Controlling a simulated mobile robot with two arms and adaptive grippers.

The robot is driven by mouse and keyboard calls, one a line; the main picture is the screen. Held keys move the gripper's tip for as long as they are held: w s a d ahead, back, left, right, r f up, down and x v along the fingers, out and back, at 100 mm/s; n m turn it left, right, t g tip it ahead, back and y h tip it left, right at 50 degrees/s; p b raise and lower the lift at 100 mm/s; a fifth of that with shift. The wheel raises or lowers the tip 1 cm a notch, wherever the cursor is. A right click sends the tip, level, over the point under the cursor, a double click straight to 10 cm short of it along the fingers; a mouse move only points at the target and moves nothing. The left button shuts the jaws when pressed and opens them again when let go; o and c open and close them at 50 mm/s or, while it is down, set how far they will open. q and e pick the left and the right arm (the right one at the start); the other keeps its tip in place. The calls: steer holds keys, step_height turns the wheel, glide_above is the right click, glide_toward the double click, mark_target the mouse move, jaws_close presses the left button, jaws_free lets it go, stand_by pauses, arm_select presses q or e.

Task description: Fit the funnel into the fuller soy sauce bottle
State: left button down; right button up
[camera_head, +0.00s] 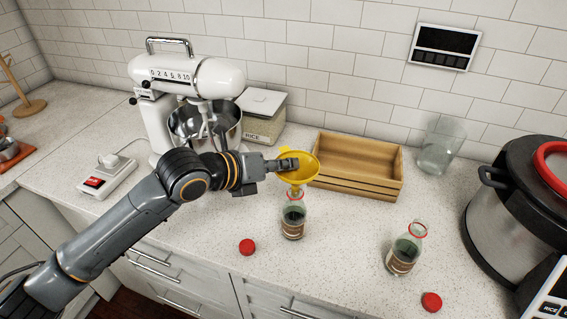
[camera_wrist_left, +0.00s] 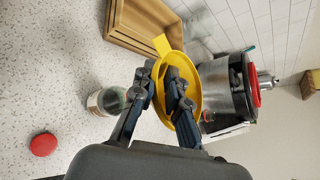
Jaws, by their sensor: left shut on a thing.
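My left gripper (camera_head: 287,163) is shut on the rim of a yellow funnel (camera_head: 302,171). In the left wrist view the fingers (camera_wrist_left: 163,82) grip the funnel (camera_wrist_left: 190,118) by its wall. The funnel hangs wide end up over one soy sauce bottle (camera_head: 293,222), its spout at the bottle's mouth; whether the spout is inside I cannot tell. This bottle stands upright and uncapped, with dark liquid and a brown label. A second uncapped bottle (camera_head: 402,256) stands to the right, also holding dark liquid. I cannot tell surely which is fuller. My right gripper is not in view.
Red caps lie on the counter, one near the left bottle (camera_head: 247,247) and one near the right bottle (camera_head: 431,302). A wooden crate (camera_head: 352,185), a glass (camera_head: 438,150) and a stand mixer (camera_head: 190,75) stand behind. A large cooker (camera_head: 505,215) is at right.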

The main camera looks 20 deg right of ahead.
arm_select(q)
steer(key=shift+f+b, duration=0.4)
steer(key=shift+f, duration=0.2)
steer(key=c, duration=1.3)
jaws_free()
steer(key=shift+v, duration=6)
